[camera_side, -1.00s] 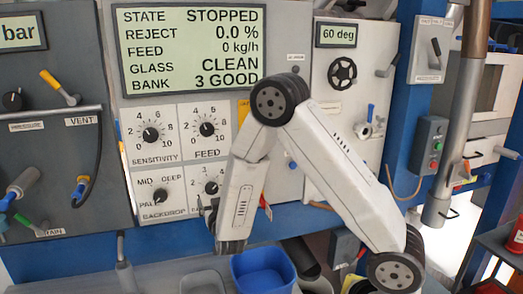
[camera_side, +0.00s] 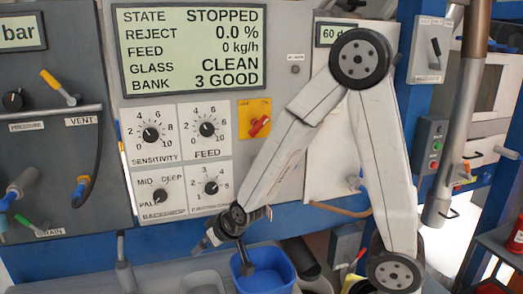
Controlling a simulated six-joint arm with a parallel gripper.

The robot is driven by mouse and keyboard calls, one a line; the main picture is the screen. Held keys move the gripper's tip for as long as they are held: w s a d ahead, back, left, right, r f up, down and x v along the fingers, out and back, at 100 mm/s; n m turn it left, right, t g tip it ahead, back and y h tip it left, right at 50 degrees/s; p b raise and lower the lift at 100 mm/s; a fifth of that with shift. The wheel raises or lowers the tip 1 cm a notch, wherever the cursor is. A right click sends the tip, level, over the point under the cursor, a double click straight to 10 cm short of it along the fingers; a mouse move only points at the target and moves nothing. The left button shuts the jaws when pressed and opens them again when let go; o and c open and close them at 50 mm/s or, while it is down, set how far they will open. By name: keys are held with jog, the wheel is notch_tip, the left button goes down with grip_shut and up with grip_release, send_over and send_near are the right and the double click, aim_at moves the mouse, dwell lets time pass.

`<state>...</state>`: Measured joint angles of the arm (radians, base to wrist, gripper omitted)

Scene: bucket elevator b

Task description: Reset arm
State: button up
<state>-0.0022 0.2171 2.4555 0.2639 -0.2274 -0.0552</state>
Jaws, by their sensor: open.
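My arm stands bent in front of the panel, with its elbow over the right part. My gripper (camera_side: 216,240) is at the lower end of the forearm, in front of the panel's lower edge and close to the blue bin (camera_side: 262,270). It is open, small in the picture, and nothing shows between its fingers. The display (camera_side: 190,48) reads STOPPED, REJECT 0.0 %, FEED 0 kg/h, GLASS CLEAN and BANK 3 GOOD. Part of the 60 deg display (camera_side: 326,34) is hidden behind my arm.
Several dials, among them the sensitivity dial (camera_side: 151,134) and feed dial (camera_side: 206,129), sit left of my forearm. A red switch (camera_side: 258,126) on a yellow plate is close to it. A grey bin (camera_side: 203,282) stands beside the blue one. A vertical pipe (camera_side: 462,110) stands at the right.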

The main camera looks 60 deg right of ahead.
jog(key=s+a+n+g, duration=0.1)
jog(key=s+g, duration=0.4)
jog(key=s, duration=0.5)
jog(key=shift+s+n+y, duration=0.3)
jog(key=shift+s+n, duration=0.1)
jog(key=shift+n, duration=0.4)
jog(key=shift+c, duration=0.2)
grip_shut()
dwell(0.6)
jog(key=shift+d, duration=0.1)
